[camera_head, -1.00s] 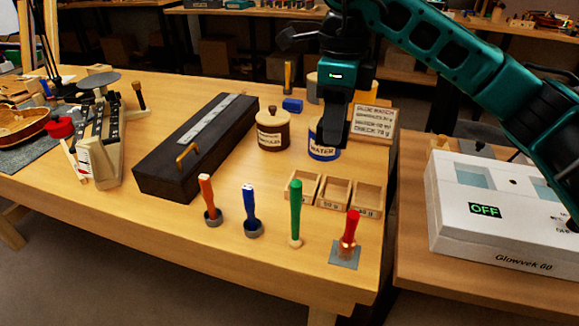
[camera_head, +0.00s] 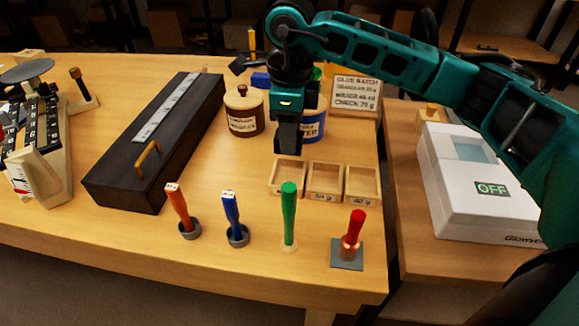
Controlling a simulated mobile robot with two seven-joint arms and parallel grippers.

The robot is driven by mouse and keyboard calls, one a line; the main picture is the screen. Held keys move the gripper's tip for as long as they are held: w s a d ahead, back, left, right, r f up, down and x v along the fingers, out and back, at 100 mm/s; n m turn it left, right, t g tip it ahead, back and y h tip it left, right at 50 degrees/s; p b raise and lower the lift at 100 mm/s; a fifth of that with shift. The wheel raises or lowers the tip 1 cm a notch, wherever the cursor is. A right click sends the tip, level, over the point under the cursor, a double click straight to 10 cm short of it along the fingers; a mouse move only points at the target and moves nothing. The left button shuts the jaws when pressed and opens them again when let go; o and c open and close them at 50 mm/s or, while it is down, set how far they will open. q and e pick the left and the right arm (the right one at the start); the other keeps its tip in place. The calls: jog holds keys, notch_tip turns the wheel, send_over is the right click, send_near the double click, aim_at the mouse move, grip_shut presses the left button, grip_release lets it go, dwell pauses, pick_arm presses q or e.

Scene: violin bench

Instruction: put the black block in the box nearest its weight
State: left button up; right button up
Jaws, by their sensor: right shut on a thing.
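My right gripper (camera_head: 288,148) points down in the head view, just behind and above the left of three small wooden boxes. It is shut on a dark thing, which I take to be the black block; it is hard to tell from the dark fingers. The left box (camera_head: 274,190), middle box (camera_head: 324,165) and right box (camera_head: 362,170) stand side by side and look empty. The middle and right boxes have small gram labels too blurred to read surely; the green handle hides part of the left box's front. My left gripper is not in view.
Orange (camera_head: 178,208), blue (camera_head: 232,215), green (camera_head: 289,215) and red (camera_head: 355,230) handled tools stand upright in front of the boxes. A brown jar (camera_head: 243,115), water jar (camera_head: 313,122) and glue sign (camera_head: 355,95) are behind. A long dark case (camera_head: 120,165) lies left; a white device (camera_head: 480,200) reads OFF.

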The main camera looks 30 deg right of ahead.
notch_tip(320, 180, down, 4)
jog(key=shift+f, duration=0.2)
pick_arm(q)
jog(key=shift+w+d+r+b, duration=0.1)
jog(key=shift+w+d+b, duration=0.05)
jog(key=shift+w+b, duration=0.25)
pick_arm(e)
jog(key=shift+f, duration=1.95)
jog(key=shift+f, duration=0.25)
jog(key=o, duration=0.9)
jog(key=shift+r, duration=0.1)
jog(key=shift+c, duration=0.2)
